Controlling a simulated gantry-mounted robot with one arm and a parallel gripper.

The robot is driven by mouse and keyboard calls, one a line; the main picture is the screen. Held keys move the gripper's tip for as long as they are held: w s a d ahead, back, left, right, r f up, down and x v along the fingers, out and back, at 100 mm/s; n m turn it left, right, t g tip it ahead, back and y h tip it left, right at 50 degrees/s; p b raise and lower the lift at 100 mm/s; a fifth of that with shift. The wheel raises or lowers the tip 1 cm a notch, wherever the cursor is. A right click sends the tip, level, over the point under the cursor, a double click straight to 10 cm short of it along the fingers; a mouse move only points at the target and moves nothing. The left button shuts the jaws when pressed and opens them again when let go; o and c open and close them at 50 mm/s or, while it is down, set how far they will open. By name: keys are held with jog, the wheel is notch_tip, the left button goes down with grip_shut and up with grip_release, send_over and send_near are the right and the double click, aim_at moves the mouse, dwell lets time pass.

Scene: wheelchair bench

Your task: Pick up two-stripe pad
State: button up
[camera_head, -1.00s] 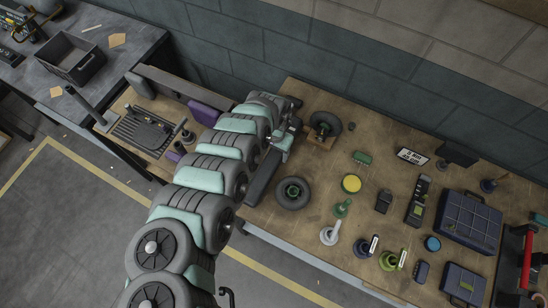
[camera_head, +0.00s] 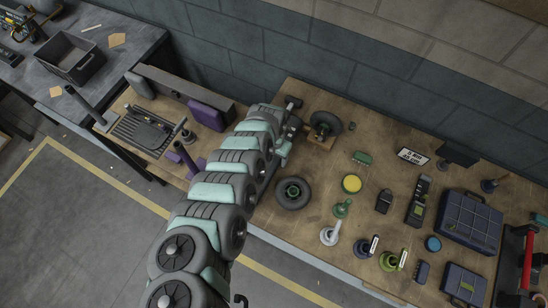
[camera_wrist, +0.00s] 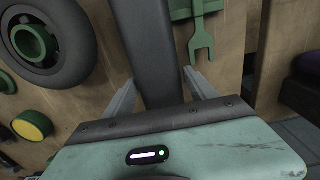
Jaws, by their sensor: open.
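I cannot make out two stripes on any pad, so I cannot tell which thing is the two-stripe pad. Purple padded blocks lie on the left bench, a larger one (camera_head: 206,116) and a smaller one (camera_head: 188,165) nearer the arm. In the wrist view, my gripper (camera_wrist: 160,75) is open, its two fingers apart, with a long dark bar (camera_wrist: 152,35) showing between and beyond them. I cannot tell whether they touch it. In the head view, my arm hides most of the gripper at the left end of the wooden bench.
A wheel with a green hub (camera_head: 293,193) lies right of my arm; another wheel (camera_head: 325,123) stands behind. A green wrench (camera_wrist: 201,35) shows in the wrist view. Blue cases (camera_head: 470,218), a yellow-topped round (camera_head: 352,184) and several knobs crowd the right. A wall runs behind.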

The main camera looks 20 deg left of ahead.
jog(key=shift+f, duration=0.15)
jog(key=shift+c, duration=0.4)
grip_shut()
dwell(0.5)
